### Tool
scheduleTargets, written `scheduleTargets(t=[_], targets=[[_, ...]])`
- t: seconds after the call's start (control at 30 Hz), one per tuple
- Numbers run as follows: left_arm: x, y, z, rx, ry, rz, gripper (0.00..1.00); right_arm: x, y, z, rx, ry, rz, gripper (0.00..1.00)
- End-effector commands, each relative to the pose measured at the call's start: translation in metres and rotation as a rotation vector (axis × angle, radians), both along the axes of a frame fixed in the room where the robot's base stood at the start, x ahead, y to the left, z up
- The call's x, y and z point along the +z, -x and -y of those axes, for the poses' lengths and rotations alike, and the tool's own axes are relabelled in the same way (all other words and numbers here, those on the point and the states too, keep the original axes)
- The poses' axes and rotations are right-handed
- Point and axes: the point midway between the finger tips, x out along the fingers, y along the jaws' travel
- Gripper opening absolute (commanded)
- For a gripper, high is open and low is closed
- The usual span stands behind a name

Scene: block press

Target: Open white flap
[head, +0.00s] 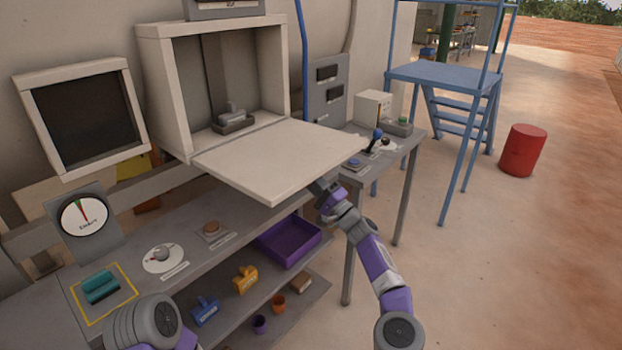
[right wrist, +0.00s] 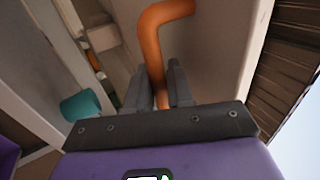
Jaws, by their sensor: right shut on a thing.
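The white flap (head: 278,158) is swung down and lies about level in front of the open white press box (head: 163,95). In the right wrist view the flap's pale face (right wrist: 218,45) carries a bent orange handle (right wrist: 152,40). My right gripper (right wrist: 159,80) is shut on this handle, with a grey finger on each side of it.
Inside the box, a grey block sits in a dark tray (head: 235,124). The bench below holds a dial gauge (head: 84,216), a teal object (head: 101,286) and a purple tray (head: 288,243). A side table (head: 410,147) with a joystick stands right.

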Motion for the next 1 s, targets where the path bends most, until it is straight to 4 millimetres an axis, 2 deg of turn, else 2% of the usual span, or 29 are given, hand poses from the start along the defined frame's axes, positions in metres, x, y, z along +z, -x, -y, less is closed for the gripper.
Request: scheduleTargets(t=[0.4, 0.43, 0.5, 0.53, 1.0], targets=[[0.0, 0.0, 0.0, 0.0, 0.0, 0.0, 0.43, 0.0012, 0.0004, -0.0003, 0.002, -0.002, 0.002, 0.0], [0.0, 0.0, 0.0, 0.0, 0.0, 0.0, 0.43, 0.0013, 0.0005, -0.0002, 0.002, -0.002, 0.002, 0.26], [0.0, 0.0, 0.0, 0.0, 0.0, 0.0, 0.43, 0.0013, 0.0005, -0.0002, 0.002, -0.002, 0.002, 0.37], [0.0, 0.0, 0.0, 0.0, 0.0, 0.0, 0.43, 0.0014, 0.0004, -0.0001, 0.002, -0.002, 0.002, 0.39], [-0.003, 0.0, 0.0, 0.0, 0.0, 0.0, 0.43, -0.0003, 0.001, 0.0046, 0.0, -0.007, 0.004, 0.39]])
